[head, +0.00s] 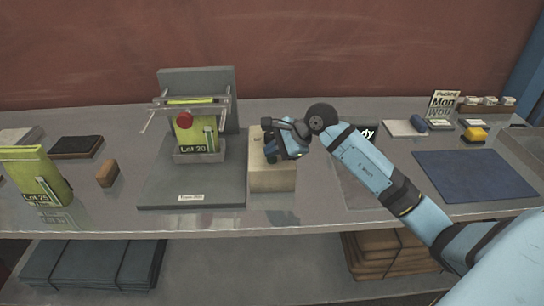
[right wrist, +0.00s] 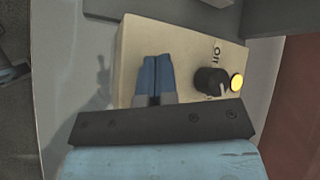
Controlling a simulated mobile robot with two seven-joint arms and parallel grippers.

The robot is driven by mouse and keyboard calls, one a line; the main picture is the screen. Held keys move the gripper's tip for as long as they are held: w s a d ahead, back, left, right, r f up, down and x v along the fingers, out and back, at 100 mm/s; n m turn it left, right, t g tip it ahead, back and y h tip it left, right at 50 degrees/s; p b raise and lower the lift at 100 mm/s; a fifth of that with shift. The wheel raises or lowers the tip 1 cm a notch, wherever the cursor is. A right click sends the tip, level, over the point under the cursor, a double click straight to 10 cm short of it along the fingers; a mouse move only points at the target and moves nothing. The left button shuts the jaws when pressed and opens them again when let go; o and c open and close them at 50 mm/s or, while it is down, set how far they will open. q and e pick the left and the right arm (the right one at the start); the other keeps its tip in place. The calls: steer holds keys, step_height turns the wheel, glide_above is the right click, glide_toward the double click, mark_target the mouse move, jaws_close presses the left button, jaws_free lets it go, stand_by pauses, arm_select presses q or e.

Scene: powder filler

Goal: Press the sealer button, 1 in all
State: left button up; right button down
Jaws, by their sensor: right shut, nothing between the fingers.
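The sealer (head: 205,80) stands on a grey base plate, with a green pouch marked Lot 20 (head: 198,125) upright in it and a red knob (head: 184,119) in front. A beige control box (head: 272,181) stands at the base's right side. In the right wrist view the box (right wrist: 140,40) shows a black dial (right wrist: 211,80) and a lit yellow lamp (right wrist: 237,82). My right gripper (head: 270,152) is shut and empty over the box top; its blue fingertips (right wrist: 155,70) point at the box face. No button shows; the fingers may hide it. Contact cannot be told.
Another green pouch, Lot 25 (head: 36,178), and a brown block (head: 108,174) stand at the left. A dark blue mat (head: 475,176), a yellow item (head: 475,134) and a small sign (head: 442,104) are at the right. Folded stacks lie on the shelf below.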

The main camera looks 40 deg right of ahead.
mark_target(272, 159)
steer(key=shift+r, duration=0.75)
steer(key=shift+r+p, duration=1.2)
steer(key=shift+r, duration=1.3)
